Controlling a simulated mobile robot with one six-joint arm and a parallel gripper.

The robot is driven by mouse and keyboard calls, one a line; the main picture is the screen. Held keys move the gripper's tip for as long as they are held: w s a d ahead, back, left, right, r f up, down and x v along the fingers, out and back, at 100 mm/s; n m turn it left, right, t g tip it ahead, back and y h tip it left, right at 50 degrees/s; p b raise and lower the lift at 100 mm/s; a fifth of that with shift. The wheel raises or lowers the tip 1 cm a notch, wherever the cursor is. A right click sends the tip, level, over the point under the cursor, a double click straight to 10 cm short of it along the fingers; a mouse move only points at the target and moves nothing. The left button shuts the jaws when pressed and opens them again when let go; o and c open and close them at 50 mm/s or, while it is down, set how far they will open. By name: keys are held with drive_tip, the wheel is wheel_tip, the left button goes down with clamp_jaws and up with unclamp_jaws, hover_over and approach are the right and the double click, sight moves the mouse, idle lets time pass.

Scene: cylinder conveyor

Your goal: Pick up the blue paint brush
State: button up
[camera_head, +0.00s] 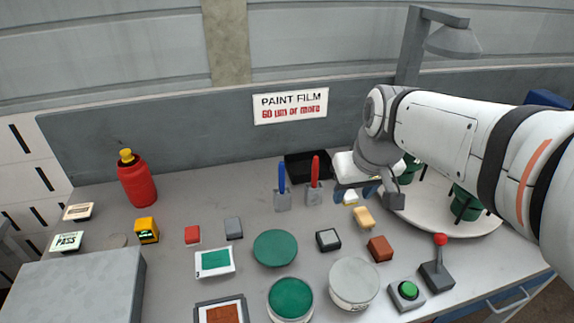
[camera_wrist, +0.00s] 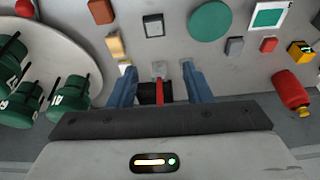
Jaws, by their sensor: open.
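The blue paint brush (camera_head: 282,177) stands upright, bristle end hidden, in a small grey holder (camera_head: 282,202) in the head view. A red brush (camera_head: 315,169) stands in a similar holder (camera_head: 313,195) just to its right. My gripper (camera_head: 358,190) is open and empty, to the right of both brushes. In the wrist view my gripper (camera_wrist: 160,78) has its two blue fingers apart, with the red brush (camera_wrist: 159,94) showing in the gap between them. The blue brush is not clearly visible there; the right finger seems to cover it.
A black bin (camera_head: 305,167) sits behind the brushes. A round white tray (camera_head: 455,222) with green pots lies at right. A yellow block (camera_head: 363,217), a brown block (camera_head: 380,248) and a red-knobbed lever (camera_head: 437,270) are nearby. Bare table lies left of the blue brush.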

drive_tip(key=w+a+f+n+y+b, duration=0.1)
drive_tip(key=w+a+f+n+b, duration=0.15)
drive_tip(key=w, duration=0.45)
drive_tip(key=w+a+f+n+b, duration=0.1)
drive_tip(key=w+a+f+b, duration=0.25)
drive_tip(key=w, duration=0.35)
drive_tip(key=n+y+b, duration=0.1)
drive_tip(key=n+b, duration=0.1)
drive_tip(key=b, duration=0.1)
hover_over(280, 174)
drive_tip(key=d, duration=0.2)
drive_tip(key=f, duration=0.3)
drive_tip(key=s+f, duration=0.1)
drive_tip(key=f, duration=0.1)
drive_tip(key=shift+n, duration=0.25)
drive_tip(key=x, duration=0.7)
drive_tip(key=shift+w+a+f+p, duration=0.15)
drive_tip(key=shift+w+f+p, duration=0.15)
drive_tip(key=shift+p, duration=0.1)
drive_tip(key=shift+c, duration=0.3)
clamp_jaws()
